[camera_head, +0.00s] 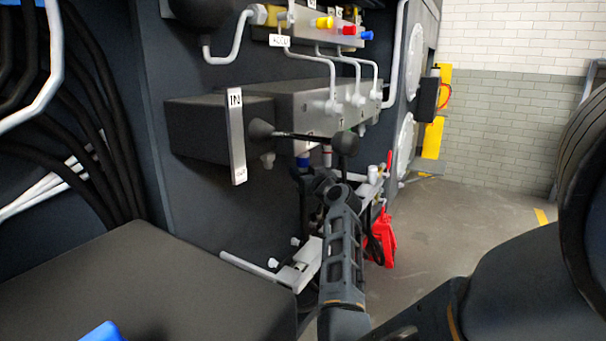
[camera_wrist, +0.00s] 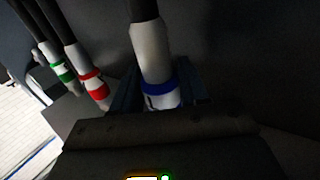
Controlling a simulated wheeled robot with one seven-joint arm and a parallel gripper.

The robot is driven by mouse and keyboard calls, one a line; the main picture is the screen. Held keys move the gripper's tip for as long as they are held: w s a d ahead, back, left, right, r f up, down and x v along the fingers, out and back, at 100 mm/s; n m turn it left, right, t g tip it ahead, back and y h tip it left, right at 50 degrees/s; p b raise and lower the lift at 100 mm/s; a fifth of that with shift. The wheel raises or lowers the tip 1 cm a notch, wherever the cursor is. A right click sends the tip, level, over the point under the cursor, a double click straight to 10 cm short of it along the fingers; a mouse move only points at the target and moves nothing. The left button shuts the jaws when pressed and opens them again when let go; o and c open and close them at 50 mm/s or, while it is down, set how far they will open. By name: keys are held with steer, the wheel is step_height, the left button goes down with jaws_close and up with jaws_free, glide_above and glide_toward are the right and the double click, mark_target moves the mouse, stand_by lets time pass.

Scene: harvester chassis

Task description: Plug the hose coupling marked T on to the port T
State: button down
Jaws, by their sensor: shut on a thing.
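My gripper (camera_wrist: 160,92) is shut on a white hose coupling (camera_wrist: 152,52) with a blue band and a dark hose. A mark near its lower end is mostly hidden by the gripper, so I cannot read the letter. In the head view my gripper (camera_head: 318,180) is just below the grey valve block (camera_head: 228,112), partly hidden by my arm. A small blue piece (camera_head: 303,160) shows above it, under the block. Small labels sit on the block's front face, one seemingly a T (camera_head: 341,137). The port's opening is not clearly visible.
In the wrist view a red-banded coupling (camera_wrist: 94,88) and a green-banded one (camera_wrist: 61,70) hang left of the held one. A lever with a black knob (camera_head: 345,144) sticks out of the block close above my gripper. An IN plate (camera_head: 236,137) stands left.

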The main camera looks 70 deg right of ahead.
steer(key=shift+r+p, duration=0.85)
steer(key=shift+r, duration=0.55)
steer(key=shift+c, duration=2.4)
jaws_free()
steer(key=shift+f, duration=0.15)
steer(key=shift+s+a, duration=0.2)
steer(key=shift+v, duration=3.65)
